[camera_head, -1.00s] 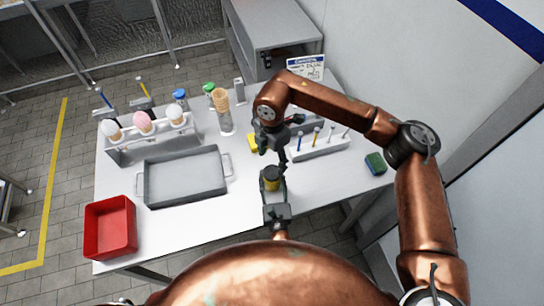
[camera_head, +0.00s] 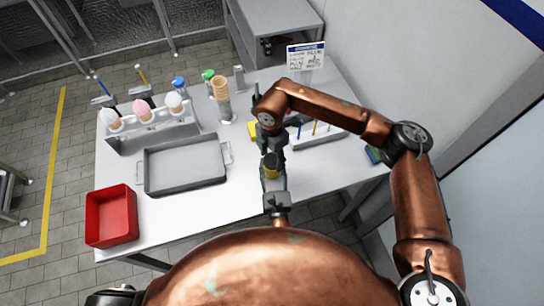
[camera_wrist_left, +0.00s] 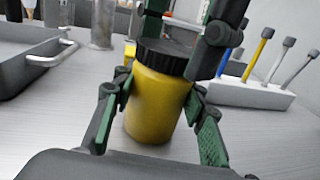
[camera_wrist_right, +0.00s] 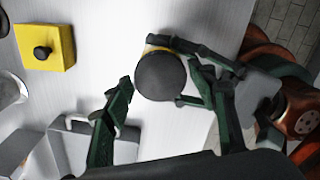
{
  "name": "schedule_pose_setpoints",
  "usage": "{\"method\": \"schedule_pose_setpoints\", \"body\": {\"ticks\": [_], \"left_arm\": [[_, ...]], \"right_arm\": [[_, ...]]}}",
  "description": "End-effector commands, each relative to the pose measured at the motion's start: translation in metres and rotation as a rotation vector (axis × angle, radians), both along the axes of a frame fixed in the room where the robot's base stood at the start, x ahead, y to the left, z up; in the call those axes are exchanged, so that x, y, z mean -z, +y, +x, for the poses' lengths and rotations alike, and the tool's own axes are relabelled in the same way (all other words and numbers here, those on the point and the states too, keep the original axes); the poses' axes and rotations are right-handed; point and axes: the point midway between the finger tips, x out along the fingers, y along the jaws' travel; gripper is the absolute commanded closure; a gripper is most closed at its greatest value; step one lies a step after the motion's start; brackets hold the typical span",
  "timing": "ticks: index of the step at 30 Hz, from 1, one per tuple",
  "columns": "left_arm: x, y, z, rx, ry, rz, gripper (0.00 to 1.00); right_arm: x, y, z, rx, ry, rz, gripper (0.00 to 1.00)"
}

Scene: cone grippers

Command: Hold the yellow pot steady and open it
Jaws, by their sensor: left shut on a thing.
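The yellow pot (camera_wrist_left: 158,100) with a black ribbed lid stands upright near the table's front edge; it also shows in the head view (camera_head: 271,167). My left gripper (camera_wrist_left: 155,120) is shut on the pot's yellow body, one finger on each side. My right gripper (camera_wrist_right: 150,95) reaches over the pot from above. Its fingers are apart, one on each side of the black lid (camera_wrist_right: 160,76). In the right wrist view the left finger is clear of the lid; I cannot tell whether the right finger touches it. The right gripper partly hides the lid in the head view.
A yellow box with a black knob (camera_wrist_right: 45,50) sits behind the pot. A white holder with coloured sticks (camera_wrist_left: 250,95) is to the right. A grey tray (camera_head: 185,168), a red bin (camera_head: 110,215) and a rack of cones (camera_head: 150,133) are to the left.

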Motion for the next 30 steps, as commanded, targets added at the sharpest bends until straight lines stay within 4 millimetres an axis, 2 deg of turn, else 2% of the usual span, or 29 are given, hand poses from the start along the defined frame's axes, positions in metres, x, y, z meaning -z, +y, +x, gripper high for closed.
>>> {"method": "schedule_pose_setpoints", "body": {"ticks": [2, 15, 20, 23, 30], "left_arm": [[0.0012, 0.0004, -0.0001, 0.0, 0.002, 0.001, 1.0], [0.0013, 0.0004, -0.0001, 0.0, 0.002, 0.002, 1.0], [0.0013, 0.0003, -0.0002, 0.0, 0.002, 0.002, 1.0], [0.0013, 0.0003, -0.0002, 0.0, 0.002, 0.002, 1.0], [0.0014, 0.0003, -0.0002, 0.0, 0.002, 0.002, 1.0]], "right_arm": [[-0.0001, -0.0001, 0.0001, 0.0, 0.0, 0.0, 0.55], [-0.0002, 0.0, 0.0003, 0.0, -0.001, 0.001, 0.85], [-0.0003, -0.0002, 0.0004, -0.049, -0.001, 0.0, 0.85], [-0.0006, -0.0004, 0.0007, -0.184, -0.004, -0.001, 0.85], [-0.0008, -0.0008, 0.0008, -0.671, -0.007, -0.001, 0.85]]}}
